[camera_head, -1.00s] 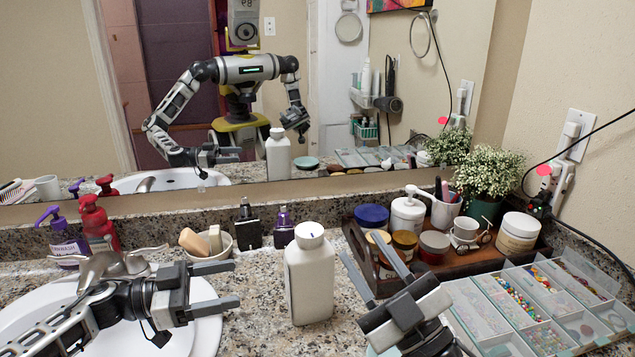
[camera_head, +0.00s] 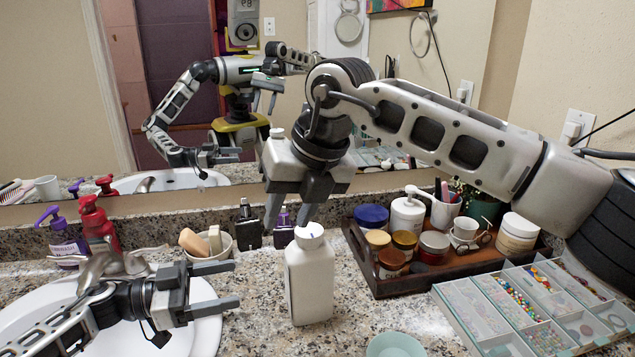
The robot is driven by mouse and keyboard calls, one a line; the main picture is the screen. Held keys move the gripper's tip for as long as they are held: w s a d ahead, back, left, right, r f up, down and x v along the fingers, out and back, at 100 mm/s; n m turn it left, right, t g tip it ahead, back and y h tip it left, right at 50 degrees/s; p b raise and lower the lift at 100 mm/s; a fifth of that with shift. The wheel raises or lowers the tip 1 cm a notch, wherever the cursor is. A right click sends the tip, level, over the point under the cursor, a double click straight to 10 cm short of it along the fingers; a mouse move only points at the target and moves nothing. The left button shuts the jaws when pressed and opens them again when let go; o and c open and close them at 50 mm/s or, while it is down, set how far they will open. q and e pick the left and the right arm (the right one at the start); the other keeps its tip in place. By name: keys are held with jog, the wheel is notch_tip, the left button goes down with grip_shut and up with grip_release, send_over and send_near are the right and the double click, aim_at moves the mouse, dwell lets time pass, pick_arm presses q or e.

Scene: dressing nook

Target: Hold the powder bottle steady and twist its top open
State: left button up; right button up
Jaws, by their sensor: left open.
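The powder bottle (camera_head: 309,285) is white and stands upright on the speckled counter, with its white round top (camera_head: 309,231) in place. My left gripper (camera_head: 237,283) is open and empty, at the left of the bottle, its fingers pointing toward the bottle's side with a gap between. My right gripper (camera_head: 288,222) hangs over the bottle's top from above, fingers pointing down. Its jaws look open and empty, with one finger left of the top and the other near it. I cannot tell whether that finger touches the top.
A wooden tray (camera_head: 385,290) with jars stands at the right, beside a bead organizer (camera_head: 478,345). A teal dish (camera_head: 395,346) lies at the front. A sink (camera_head: 205,335), red pump bottle (camera_head: 97,225) and small bowl (camera_head: 207,252) are at the left. A mirror (camera_head: 60,100) stands behind.

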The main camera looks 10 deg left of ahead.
pick_arm(q)
send_near(310, 267)
jog(key=w+d+f, duration=0.1)
jog(key=w+d, duration=0.4)
jog(key=w+d+f, duration=0.1)
jog(key=w+d, duration=0.1)
jog(key=d, duration=0.1)
jog(key=shift+w+d+f, duration=0.1)
jog(key=shift+w+f, duration=0.1)
jog(key=shift+f, duration=0.1)
pick_arm(e)
jog(key=w+d+r+t+h, duration=0.1)
jog(key=w+d+r+h, duration=0.1)
jog(key=w+d+r, duration=0.1)
jog(key=shift+d+r+m+t, duration=0.15)
jog(key=shift+m+t, duration=0.25)
